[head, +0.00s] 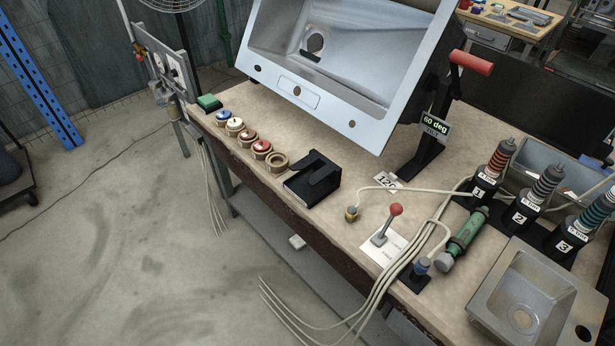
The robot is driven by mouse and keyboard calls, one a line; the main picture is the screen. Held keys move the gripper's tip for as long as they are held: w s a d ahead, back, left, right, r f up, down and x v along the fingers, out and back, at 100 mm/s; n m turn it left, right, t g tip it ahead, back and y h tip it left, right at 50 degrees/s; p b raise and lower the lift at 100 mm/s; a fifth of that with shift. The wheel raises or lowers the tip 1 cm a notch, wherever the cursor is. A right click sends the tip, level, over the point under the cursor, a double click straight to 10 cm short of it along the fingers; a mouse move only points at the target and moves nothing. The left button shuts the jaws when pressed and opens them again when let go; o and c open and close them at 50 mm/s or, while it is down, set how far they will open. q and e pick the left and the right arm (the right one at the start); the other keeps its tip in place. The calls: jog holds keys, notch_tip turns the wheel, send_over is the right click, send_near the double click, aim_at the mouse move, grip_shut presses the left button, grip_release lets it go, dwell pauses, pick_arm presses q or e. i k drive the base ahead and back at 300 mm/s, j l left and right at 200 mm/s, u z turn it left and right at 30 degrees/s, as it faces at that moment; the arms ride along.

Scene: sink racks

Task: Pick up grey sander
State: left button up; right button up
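No tool in the head view is plainly a grey sander. Three dark upright tools stand in black numbered holders at the right of the bench: tool 1 (494,165) has red-orange bands, tool 2 (544,190) has greyish-teal bands, tool 3 (594,215) has teal bands and is cut by the right edge. A green cylindrical tool (466,232) with a grey end lies on the bench left of them. An empty-looking black cradle (313,180) sits near the front edge. Neither of my grippers is in view.
A steel sink (340,60) is tilted on a black stand over the bench (345,225). A smaller grey sink (525,300) lies at lower right. A red-knobbed lever (396,210), coloured round buttons (262,146) and loose hoses (375,290) occupy the front.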

aim_at(533, 201)
jog(key=z, duration=1.4)
jog(key=k+l, duration=0.05)
